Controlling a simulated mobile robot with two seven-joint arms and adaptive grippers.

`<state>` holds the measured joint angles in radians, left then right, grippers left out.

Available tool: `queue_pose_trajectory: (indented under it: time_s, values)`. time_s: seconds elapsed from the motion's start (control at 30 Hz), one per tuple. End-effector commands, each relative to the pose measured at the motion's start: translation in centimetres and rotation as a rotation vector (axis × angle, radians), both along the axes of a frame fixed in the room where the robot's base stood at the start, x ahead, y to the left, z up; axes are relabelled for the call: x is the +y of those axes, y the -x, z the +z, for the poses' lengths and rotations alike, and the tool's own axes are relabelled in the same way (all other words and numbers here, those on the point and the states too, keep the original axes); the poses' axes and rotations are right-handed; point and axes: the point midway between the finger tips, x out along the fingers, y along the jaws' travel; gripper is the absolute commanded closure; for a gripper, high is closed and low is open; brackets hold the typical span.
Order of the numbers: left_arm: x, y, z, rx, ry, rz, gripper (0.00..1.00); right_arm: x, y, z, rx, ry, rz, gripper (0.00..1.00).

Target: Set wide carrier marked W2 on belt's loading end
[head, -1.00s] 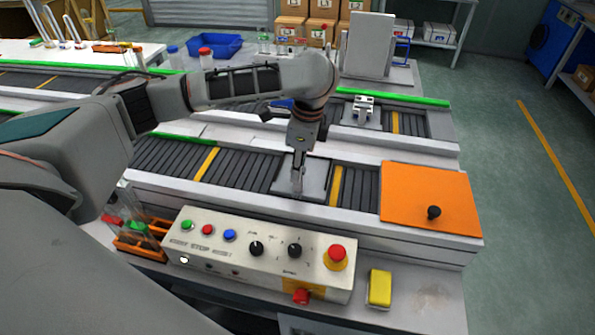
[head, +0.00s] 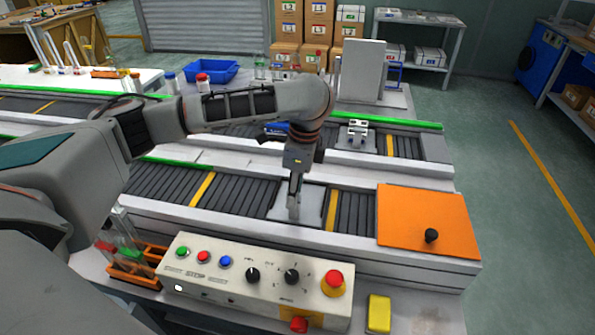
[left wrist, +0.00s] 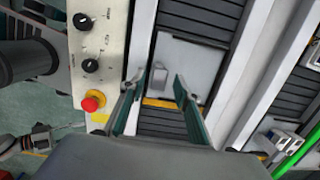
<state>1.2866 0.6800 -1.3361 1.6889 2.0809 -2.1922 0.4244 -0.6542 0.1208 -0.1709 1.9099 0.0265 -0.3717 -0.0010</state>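A flat grey plate (head: 313,204), which looks like a wide carrier, lies on the near belt beside a yellow stripe. No W2 mark is legible on it. In the left wrist view the plate (left wrist: 194,62) has a small grey upright block (left wrist: 163,73). My left gripper (head: 293,214) is over the plate, pointing down. In the left wrist view its two teal-edged fingers (left wrist: 160,80) stand apart, with the block showing between and beyond their tips; I see no contact.
An orange panel with a black knob (head: 430,222) covers the near belt's right end. A control box (head: 255,275) with buttons and a red stop knob stands in front. A small clamp-like fixture (head: 357,131) sits on the far belt. A yellow block (head: 379,314) lies at the front right.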

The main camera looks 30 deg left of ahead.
Motion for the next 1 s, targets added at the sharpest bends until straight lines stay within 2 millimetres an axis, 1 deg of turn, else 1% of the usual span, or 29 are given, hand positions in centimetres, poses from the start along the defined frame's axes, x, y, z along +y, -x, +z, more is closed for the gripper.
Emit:
queue_pose_trajectory:
  time_s: [0.03,0.3,0.5,0.7,1.0]
  values:
    - [-0.1,-0.2,1.1,-0.005,-0.001,-0.002,0.68,-0.1,0.0,0.0,0.001,0.003,0.002,0.6]
    - [-0.7,-0.3,6.2,-0.006,-0.002,-0.001,0.68,-0.2,0.1,0.0,0.001,0.005,0.004,0.6]
    - [-1.0,-0.3,8.8,-0.003,-0.002,0.0,0.68,-0.1,0.1,0.0,0.001,0.002,0.002,0.6]
    - [-1.2,-0.3,9.8,0.0,-0.001,0.0,0.68,0.1,0.0,0.0,0.001,-0.002,0.0,0.6]
    - [-1.2,-0.2,9.8,0.001,0.0,-0.001,0.68,0.3,0.0,0.0,0.001,-0.008,-0.003,0.6]
